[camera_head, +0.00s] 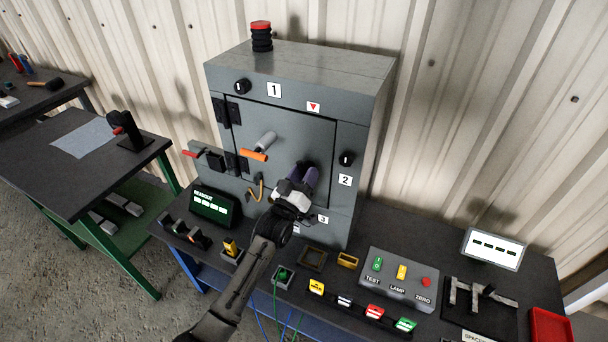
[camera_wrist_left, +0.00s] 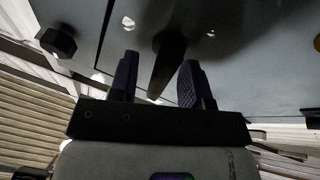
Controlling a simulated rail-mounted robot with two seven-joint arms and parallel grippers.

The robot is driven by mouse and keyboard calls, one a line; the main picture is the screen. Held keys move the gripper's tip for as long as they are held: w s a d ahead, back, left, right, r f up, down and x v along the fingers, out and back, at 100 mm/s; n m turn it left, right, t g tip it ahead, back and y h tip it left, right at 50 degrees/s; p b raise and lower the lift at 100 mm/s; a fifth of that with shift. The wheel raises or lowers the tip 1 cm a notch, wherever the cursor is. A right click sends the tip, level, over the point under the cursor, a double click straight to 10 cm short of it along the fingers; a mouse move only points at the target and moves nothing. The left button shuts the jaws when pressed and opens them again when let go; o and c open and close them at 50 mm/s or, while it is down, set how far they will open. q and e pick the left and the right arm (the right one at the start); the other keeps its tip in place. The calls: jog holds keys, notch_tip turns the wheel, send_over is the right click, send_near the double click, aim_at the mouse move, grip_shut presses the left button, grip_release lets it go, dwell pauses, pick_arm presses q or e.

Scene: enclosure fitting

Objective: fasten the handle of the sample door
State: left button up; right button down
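The grey cabinet (camera_head: 340,215) stands on the bench with its square front door (camera_head: 290,120) closed or nearly so. My right gripper is in neither view.
Black knobs sit beside labels 1 (camera_head: 242,86) and 2 (camera_head: 346,159). The bench front holds a readout (camera_head: 214,204), a button box (camera_head: 397,279) and several small coloured parts. A red tray (camera_head: 550,326) is at far right.

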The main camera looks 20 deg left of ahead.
pick_arm(q)
grip_shut()
jog(key=m, duration=0.1)
jog(key=m+h+p, duration=0.2)
jog(key=m, duration=0.1)
jog(key=shift+a+r+g, duration=0.1)
jog(key=shift+r+g, duration=0.2)
jog(key=shift+g, duration=0.1)
jog(key=shift+m+h+p, duration=0.3)
jog(key=shift+m+p, duration=0.05)
jog(key=shift+m, duration=0.35)
jog(key=shift+f+m, duration=0.25)
jog(key=shift+m, duration=0.25)
grip_release()
jog(key=shift+d, duration=0.2)
jog(key=shift+a, duration=0.1)
jog(key=shift+s+f, duration=0.1)
jog(key=shift+s, duration=0.05)
